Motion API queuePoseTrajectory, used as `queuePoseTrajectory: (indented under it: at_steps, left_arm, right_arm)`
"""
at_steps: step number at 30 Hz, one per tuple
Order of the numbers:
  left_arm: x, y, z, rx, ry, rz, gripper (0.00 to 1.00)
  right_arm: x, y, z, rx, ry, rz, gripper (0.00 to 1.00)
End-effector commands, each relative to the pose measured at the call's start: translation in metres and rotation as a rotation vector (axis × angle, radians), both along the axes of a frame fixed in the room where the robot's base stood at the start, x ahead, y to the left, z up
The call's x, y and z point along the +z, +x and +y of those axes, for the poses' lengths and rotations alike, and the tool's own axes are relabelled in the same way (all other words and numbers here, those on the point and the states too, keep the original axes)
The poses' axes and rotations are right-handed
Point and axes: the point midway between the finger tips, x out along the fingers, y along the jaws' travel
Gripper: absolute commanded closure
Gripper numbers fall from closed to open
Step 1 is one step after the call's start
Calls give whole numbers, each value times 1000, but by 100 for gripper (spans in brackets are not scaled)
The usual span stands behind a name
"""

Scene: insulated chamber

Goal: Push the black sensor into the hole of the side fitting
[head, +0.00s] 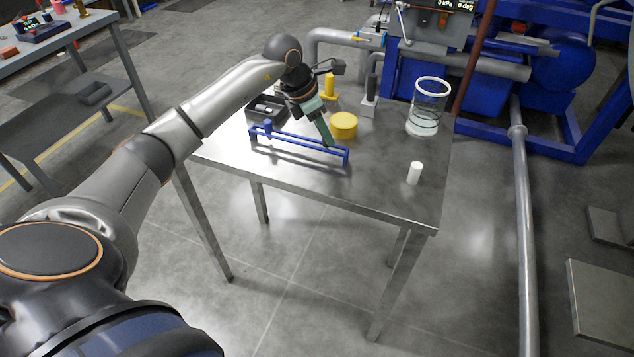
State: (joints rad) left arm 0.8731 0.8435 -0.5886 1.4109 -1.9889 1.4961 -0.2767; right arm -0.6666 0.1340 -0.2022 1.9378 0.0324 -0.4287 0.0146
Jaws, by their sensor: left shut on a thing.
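My left gripper (328,144) reaches down over the steel table, its greenish fingers at the right part of a low blue rack (300,143). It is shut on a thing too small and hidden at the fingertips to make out. I cannot pick out the black sensor for certain. A dark upright cylinder (371,86) stands on a light grey block (368,107) at the back of the table. I cannot tell whether either is the sensor or the side fitting. No open hole can be made out. My right gripper is not in view.
A yellow round piece (343,126) sits close right of my left gripper. A yellow upright piece (329,88), a dark tray (268,106), a clear cylinder (428,107) and a white cylinder (414,173) stand on the table (385,200). Its front right is mostly clear. Blue machinery (560,65) stands behind.

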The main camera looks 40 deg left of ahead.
Motion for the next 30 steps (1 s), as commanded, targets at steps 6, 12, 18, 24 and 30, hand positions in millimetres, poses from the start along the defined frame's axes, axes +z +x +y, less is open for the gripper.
queuePoseTrajectory:
  at_steps: [6, 12, 18, 24, 30]
  left_arm:
    - [11, 0, 0, 0, 0, -1, 100]
    - [19, 0, 0, 0, 0, -1, 100]
    - [27, 0, 0, 0, 0, -1, 100]
    - [35, 0, 0, 0, 1, 0, 100]
    - [43, 0, 0, 0, 0, 0, 100]
  right_arm:
    - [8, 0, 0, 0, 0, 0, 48]
    - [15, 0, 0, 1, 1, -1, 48]
    - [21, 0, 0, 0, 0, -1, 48]
    - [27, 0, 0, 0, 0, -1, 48]
    - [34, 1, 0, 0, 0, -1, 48]
